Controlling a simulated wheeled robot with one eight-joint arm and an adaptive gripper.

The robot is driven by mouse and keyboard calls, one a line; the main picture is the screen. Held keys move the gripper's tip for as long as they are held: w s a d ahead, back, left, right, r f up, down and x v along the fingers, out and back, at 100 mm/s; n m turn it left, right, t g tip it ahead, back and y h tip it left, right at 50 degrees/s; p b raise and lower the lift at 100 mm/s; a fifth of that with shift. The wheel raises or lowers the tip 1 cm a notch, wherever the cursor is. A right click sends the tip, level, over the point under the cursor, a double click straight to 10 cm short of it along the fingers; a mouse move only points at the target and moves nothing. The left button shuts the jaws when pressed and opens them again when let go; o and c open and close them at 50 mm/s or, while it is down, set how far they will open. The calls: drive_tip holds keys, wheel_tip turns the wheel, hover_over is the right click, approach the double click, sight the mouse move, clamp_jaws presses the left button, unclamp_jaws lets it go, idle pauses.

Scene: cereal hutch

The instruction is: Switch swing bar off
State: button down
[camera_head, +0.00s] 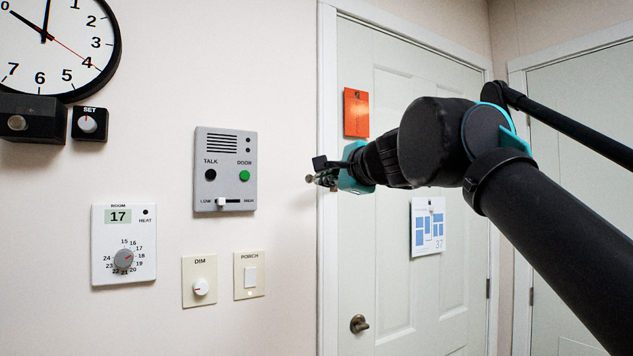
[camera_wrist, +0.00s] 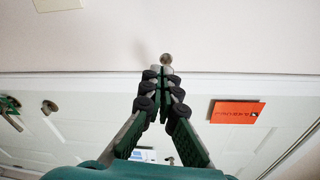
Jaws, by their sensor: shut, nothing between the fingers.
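My gripper (camera_head: 322,181) is shut and empty at the left edge of the white door (camera_head: 395,292), by the door frame. In the wrist view its fingertips (camera_wrist: 163,71) meet just below a small round metal knob (camera_wrist: 167,59). The knob shows in the head view (camera_head: 309,179) just left of the fingertips. I cannot tell whether the fingers touch it. No whole swing bar is visible. The knob may be part of it, and my gripper may hide the rest.
An orange card (camera_head: 356,113) and a blue-and-white sheet (camera_head: 427,226) hang on the door. A door handle (camera_head: 359,324) sits lower down. Left on the wall are an intercom (camera_head: 225,169), a thermostat (camera_head: 124,245), a dimmer (camera_head: 199,282) and a porch switch (camera_head: 249,275).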

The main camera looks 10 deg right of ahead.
drive_tip(key=v, duration=0.6)
idle(0.5)
